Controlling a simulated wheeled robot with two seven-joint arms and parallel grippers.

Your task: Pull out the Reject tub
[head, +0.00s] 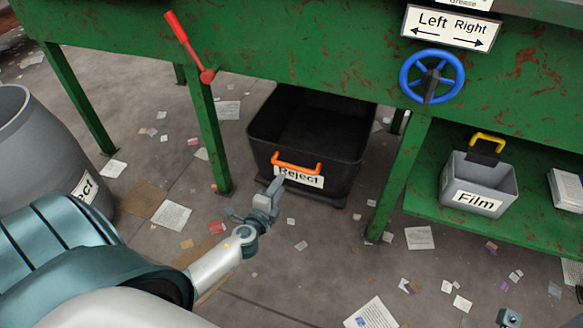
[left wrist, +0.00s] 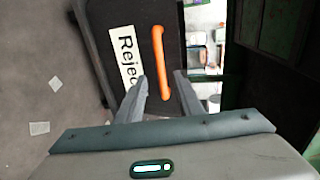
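The Reject tub (head: 342,164) is a black open bin on the floor under the green bench, with an orange handle (head: 296,163) and a white "Reject" label (head: 300,177) on its front. My left gripper (head: 277,187) is just in front of the label's left end, close to the handle. In the left wrist view its two fingers (left wrist: 160,88) are apart, with the lower end of the orange handle (left wrist: 161,60) between or just beyond their tips. I cannot tell whether they touch it. A small part at the bottom right edge of the head view (head: 509,318) may be my right gripper; its fingers are unclear.
Green bench legs (head: 209,140) stand on both sides of the tub. A grey Film box (head: 480,185) sits on the low green shelf at right. A grey barrel (head: 45,140) stands at left. Paper scraps litter the floor; the floor before the tub is otherwise clear.

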